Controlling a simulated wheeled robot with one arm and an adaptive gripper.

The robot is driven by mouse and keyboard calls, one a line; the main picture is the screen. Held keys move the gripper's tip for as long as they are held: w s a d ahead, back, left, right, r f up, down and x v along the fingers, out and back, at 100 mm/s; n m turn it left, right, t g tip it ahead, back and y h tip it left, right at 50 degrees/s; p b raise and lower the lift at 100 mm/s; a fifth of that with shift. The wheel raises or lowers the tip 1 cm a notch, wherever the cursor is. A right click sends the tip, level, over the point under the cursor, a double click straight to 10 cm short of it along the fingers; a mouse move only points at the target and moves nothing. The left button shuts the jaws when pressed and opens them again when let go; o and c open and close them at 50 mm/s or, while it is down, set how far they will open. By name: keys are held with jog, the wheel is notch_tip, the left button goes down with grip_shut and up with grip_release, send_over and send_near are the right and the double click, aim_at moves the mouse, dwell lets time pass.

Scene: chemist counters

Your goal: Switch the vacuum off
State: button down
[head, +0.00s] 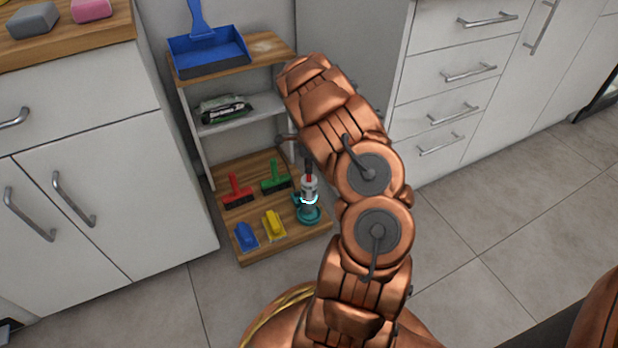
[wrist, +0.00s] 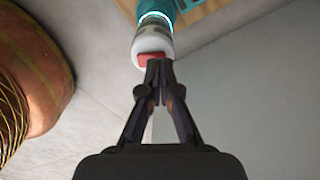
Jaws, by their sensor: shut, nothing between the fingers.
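The vacuum (head: 309,213) is a small upright device with a teal base and a white upper part, standing at the right of the lower wooden shelf. It also shows at the top of the wrist view (wrist: 152,38). A glowing cyan ring circles its body. A red button (wrist: 150,61) is on its white end. My gripper (wrist: 158,66) is shut and empty, its fingertips at the red button; whether they touch or press it I cannot tell. In the head view my arm hides most of the gripper.
The lower shelf (head: 252,250) also holds a red brush (head: 237,192), a green brush (head: 275,177), a blue scraper (head: 245,237) and a yellow scraper (head: 273,225). A pack (head: 223,109) and blue dustpan (head: 208,52) sit above. White cabinets flank the shelves.

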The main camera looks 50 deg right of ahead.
aim_at(309, 175)
jog(key=shift+f, duration=0.8)
dwell(0.4)
jog(key=shift+r+p, duration=1.1)
jog(key=shift+r, duration=2.4)
jog(key=shift+r, duration=0.15)
jog(key=s+a+r+n+p, duration=0.35)
jog(key=a+r+p, duration=0.3)
jog(key=r, duration=0.65)
jog(key=s+a+r+n+g+p, duration=0.15)
jog(key=a+r+n+p, duration=0.4)
jog(key=r, duration=0.75)
jog(key=s+a+r+n+t+p, duration=0.1)
jog(key=s+a+r+n+p, duration=0.25)
jog(key=a+r+p, duration=0.7)
jog(key=s+a+r+n+p, duration=0.7)
jog(key=s+r+p, duration=0.1)
jog(key=s+r, duration=0.3)
jog(key=s+a+r+n+g+p, duration=0.1)
jog(key=s+a+r+n+p, duration=0.7)
jog(key=r, duration=0.6)
jog(key=s, duration=0.2)
jog(key=shift+s+r, duration=0.25)
jog(key=shift+s, duration=0.1)
